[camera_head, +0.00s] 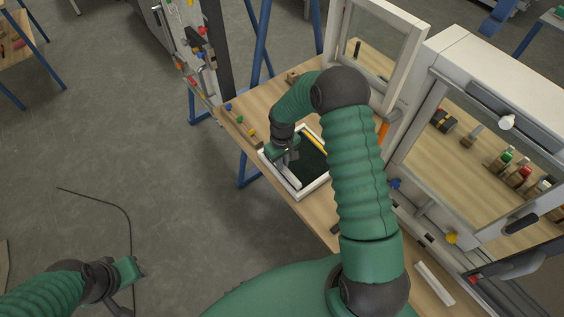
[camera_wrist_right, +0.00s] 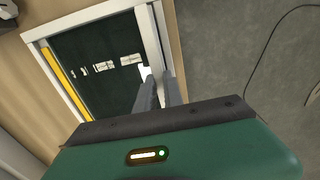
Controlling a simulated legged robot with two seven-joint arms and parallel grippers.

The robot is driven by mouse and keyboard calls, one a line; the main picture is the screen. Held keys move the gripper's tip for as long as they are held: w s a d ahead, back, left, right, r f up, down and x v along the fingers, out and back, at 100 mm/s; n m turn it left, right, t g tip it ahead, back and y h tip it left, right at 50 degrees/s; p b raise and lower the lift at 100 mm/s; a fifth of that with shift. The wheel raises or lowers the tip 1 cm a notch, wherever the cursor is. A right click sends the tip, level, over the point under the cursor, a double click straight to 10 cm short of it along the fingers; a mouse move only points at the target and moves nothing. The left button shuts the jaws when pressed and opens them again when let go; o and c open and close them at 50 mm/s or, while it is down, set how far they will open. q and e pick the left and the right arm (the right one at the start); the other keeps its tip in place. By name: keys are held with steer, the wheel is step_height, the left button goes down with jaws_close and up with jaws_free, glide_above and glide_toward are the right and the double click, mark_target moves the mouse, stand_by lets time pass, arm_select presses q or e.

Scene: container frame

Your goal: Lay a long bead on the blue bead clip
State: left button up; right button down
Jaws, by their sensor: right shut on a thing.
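My right gripper (camera_head: 285,168) is shut at the left side of a white frame (camera_head: 317,187) with a dark panel inside. It also shows in the right wrist view (camera_wrist_right: 160,92), where its fingers close on a pale strip that looks like a long bead (camera_wrist_right: 154,40). The strip runs along the frame's side; I cannot tell whether it touches the frame. A small blue piece (camera_head: 228,106) at the table's left edge and another (camera_head: 396,184) right of my arm may be clips; which is the bead clip is unclear. My left gripper (camera_head: 127,290) is low at the left, away from the table.
A yellow strip (camera_wrist_right: 62,82) lies along the frame's opposite side. A white strip (camera_head: 434,283) lies at the table's lower right. Green (camera_head: 239,118) and yellow (camera_head: 253,133) pieces line the left edge. A glazed cabinet (camera_head: 480,150) stands right. Open floor lies left.

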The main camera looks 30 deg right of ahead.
steer(key=shift+f, duration=0.5)
steer(key=c, duration=1.4)
jaws_free()
step_height(320, 180, up, 17)
steer(key=shift+f+b, duration=0.1)
steer(key=shift+b, duration=0.8)
steer(key=shift+s+a+f+m+t, duration=0.2)
steer(key=shift+s+a+t, duration=0.25)
steer(key=shift+s+a, duration=1.8)
steer(key=shift+s+a+f+m+t, duration=0.1)
steer(key=shift+s+a+f+t, duration=0.25)
steer(key=shift+s+a, duration=1.9)
steer(key=shift+s+a+f+m+t, duration=0.15)
steer(key=shift+s+a+t, duration=0.65)
steer(key=shift+s, duration=2.5)
